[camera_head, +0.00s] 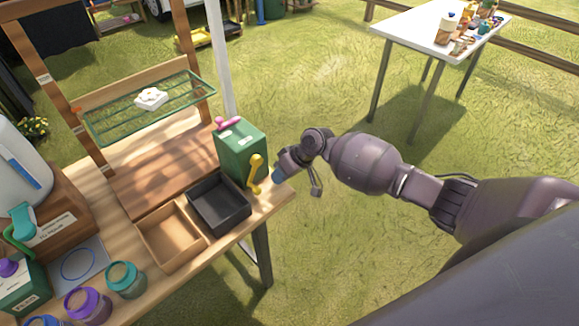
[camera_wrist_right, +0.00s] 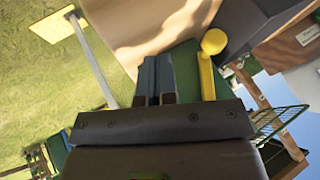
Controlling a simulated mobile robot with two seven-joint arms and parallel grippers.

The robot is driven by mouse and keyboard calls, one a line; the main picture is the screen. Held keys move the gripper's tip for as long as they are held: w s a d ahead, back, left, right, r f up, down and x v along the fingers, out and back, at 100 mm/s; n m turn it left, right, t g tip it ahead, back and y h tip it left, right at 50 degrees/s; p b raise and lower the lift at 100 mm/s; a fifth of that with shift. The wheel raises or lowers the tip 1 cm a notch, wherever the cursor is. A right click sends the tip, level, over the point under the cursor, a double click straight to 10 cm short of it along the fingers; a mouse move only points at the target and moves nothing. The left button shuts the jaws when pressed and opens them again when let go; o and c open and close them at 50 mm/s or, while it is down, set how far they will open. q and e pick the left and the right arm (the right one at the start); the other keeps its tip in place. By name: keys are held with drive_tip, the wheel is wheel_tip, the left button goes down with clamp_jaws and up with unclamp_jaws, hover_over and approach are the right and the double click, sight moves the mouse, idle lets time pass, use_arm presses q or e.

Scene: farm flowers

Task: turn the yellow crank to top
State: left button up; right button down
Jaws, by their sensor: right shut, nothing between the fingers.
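The yellow crank (camera_head: 255,172) is on the right side of a green box (camera_head: 240,150) that stands at the right end of the wooden bench. The crank arm runs up and down, with its knob at the low end. My right gripper (camera_head: 277,175) is just right of the crank, close to the box's side. In the right wrist view the gripper (camera_wrist_right: 155,75) is shut with its fingers together and empty. The yellow crank (camera_wrist_right: 208,72) shows beside the fingers there; I cannot tell if they touch. My left gripper is not in view.
A black tray (camera_head: 220,228) and a wooden tray (camera_head: 157,242) lie on the bench in front of the box. A pink handle (camera_head: 228,123) tops the box. Glass jars (camera_head: 126,281) stand at the front left.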

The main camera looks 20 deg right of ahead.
drive_tip(key=shift+s+a+r+p, duration=0.1)
drive_tip(key=shift+s+a+p, duration=0.1)
drive_tip(key=shift+a, duration=0.45)
drive_tip(key=shift+s+a+r+p, duration=0.1)
drive_tip(key=shift+s+a+p, duration=0.1)
drive_tip(key=shift+a, duration=0.4)
drive_tip(key=shift+s+a, duration=0.1)
drive_tip(key=shift+a, duration=0.25)
drive_tip(key=shift+a+f, duration=0.1)
drive_tip(key=shift+a, duration=0.2)
drive_tip(key=shift+s, duration=0.1)
drive_tip(key=shift+a+f+y, duration=0.1)
drive_tip(key=shift+y, duration=0.2)
drive_tip(key=shift+s+a+y+b, duration=0.15)
drive_tip(key=shift+y+b, duration=0.15)
drive_tip(key=shift+b, duration=0.2)
